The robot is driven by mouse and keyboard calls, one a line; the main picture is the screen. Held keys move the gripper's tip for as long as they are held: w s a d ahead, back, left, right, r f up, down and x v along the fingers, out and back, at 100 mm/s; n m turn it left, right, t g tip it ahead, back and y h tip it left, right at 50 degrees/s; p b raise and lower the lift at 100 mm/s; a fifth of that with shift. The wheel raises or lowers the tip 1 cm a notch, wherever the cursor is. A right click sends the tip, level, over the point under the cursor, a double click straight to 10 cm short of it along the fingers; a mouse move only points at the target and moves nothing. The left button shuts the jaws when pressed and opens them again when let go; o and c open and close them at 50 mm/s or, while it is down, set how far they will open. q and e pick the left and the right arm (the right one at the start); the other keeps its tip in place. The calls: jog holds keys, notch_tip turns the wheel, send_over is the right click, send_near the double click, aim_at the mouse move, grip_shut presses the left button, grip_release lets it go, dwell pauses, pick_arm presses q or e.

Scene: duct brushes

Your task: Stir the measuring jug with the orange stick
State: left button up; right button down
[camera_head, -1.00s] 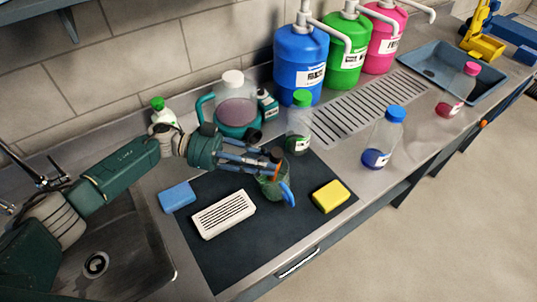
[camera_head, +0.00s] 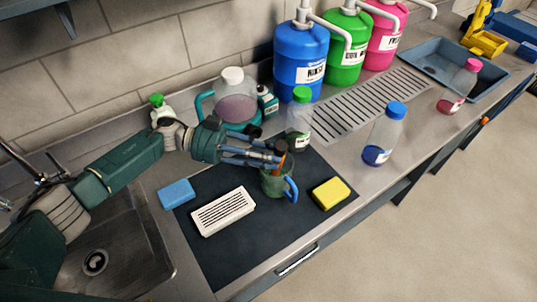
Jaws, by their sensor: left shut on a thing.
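The measuring jug (camera_head: 273,187) is a small greenish see-through vessel with a blue handle (camera_head: 292,190) on its right. It stands upright on the dark mat (camera_head: 265,238). My left gripper (camera_head: 279,158) is over the jug's mouth, shut on the orange stick (camera_head: 282,147). Only a short upper piece of the stick shows at the fingertips. Its lower end is hidden, so I cannot tell how deep it reaches into the jug. My right gripper is out of view.
A white vent cover (camera_head: 223,212), a blue sponge (camera_head: 177,194) and a yellow sponge (camera_head: 331,193) lie on the mat. A green-capped bottle (camera_head: 299,122) stands just behind the jug, a blue-capped bottle (camera_head: 384,135) to the right. The sink (camera_head: 115,245) is at left.

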pick_arm(q)
notch_tip(320, 180, up, 12)
jog(key=p, duration=1)
jog(key=shift+r, duration=0.15)
dwell(0.9)
notch_tip(320, 180, up, 5)
jog(key=shift+p, duration=0.9)
jog(key=shift+s, duration=0.1)
